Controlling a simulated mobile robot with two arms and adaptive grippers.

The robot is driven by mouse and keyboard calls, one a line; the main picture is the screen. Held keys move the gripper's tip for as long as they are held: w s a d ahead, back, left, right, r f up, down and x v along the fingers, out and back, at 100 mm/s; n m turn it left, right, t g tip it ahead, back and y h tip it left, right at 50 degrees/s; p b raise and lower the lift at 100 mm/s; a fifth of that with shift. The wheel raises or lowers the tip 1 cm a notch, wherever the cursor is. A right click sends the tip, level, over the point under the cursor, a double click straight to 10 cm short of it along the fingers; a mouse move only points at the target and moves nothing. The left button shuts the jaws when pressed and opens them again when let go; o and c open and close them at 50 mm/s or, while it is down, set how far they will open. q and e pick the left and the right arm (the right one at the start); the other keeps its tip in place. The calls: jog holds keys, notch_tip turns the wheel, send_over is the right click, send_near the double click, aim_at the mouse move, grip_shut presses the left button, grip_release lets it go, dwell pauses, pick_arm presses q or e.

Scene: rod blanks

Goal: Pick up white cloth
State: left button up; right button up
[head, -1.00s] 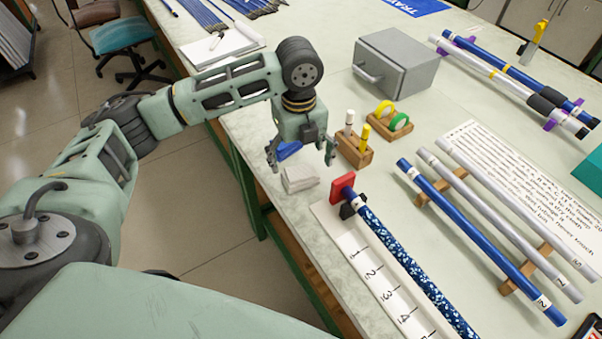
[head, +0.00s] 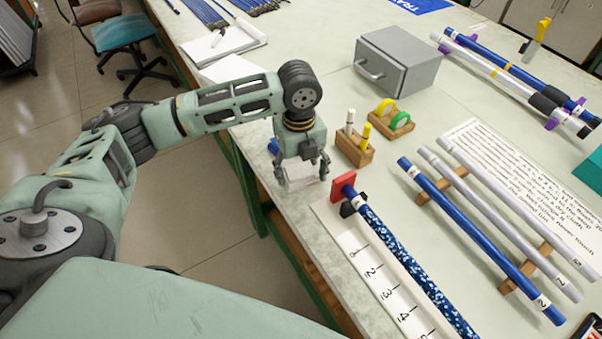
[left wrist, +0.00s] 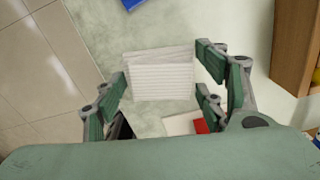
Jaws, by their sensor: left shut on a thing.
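The white cloth (head: 300,186) is a small folded stack on the pale table, near its left edge. It also shows in the left wrist view (left wrist: 162,80) with ribbed layers. My left gripper (head: 302,179) points down over the cloth. Its fingers are shut on the cloth, one on each side, as the left wrist view shows. The gripper partly hides the cloth in the head view. The cloth appears to be at table level. My right gripper is not in view.
A wooden marker holder (head: 354,150) stands close right of the cloth. A red block (head: 342,186) at the end of a patterned rod (head: 410,262) is just in front. A blue object (head: 273,146) is partly hidden behind my gripper. A grey box (head: 398,62) stands farther back.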

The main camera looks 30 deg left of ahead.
aim_at(299, 170)
pick_arm(q)
jog(key=shift+s+f, duration=0.1)
jog(key=shift+c, duration=0.8)
notch_tip(299, 170, up, 10)
